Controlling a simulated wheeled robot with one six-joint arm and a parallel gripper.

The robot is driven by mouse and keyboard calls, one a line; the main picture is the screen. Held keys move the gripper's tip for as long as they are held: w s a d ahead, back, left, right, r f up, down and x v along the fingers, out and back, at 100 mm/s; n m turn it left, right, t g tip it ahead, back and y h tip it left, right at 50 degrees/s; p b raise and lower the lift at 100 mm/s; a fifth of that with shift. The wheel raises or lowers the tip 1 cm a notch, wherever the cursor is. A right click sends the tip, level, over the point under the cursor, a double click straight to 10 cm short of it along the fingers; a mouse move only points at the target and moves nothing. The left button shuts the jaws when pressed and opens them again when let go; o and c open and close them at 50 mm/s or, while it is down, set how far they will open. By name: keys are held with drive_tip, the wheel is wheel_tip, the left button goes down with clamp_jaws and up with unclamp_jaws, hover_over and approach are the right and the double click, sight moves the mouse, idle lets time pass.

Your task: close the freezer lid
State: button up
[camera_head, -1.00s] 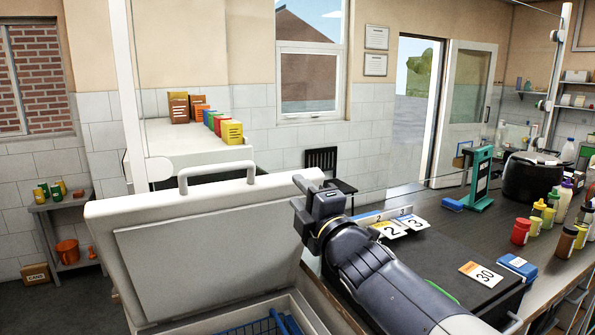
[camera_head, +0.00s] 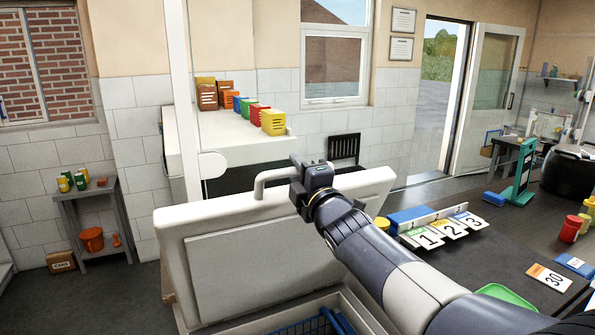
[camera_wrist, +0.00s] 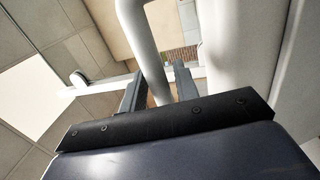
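The freezer lid (camera_head: 262,268) is a thick white panel with a grey inner face. It stands raised and tilted back in the head view, above the open freezer. Its white bar handle (camera_head: 262,181) is on the upper edge. My gripper (camera_head: 298,167) is at the right end of this handle. In the wrist view, the handle (camera_wrist: 146,45) runs down between the two dark fingers of my gripper (camera_wrist: 159,75). The fingers look apart, with a gap beside the bar. The exact contact is hard to see.
A blue wire basket (camera_head: 305,325) shows inside the freezer. A counter (camera_head: 500,245) with number cards (camera_head: 450,228) is at the right. A white post (camera_head: 182,100) rises behind the lid. Colored boxes (camera_head: 272,121) stand on a white unit behind.

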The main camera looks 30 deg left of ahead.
clamp_jaws()
idle(0.3)
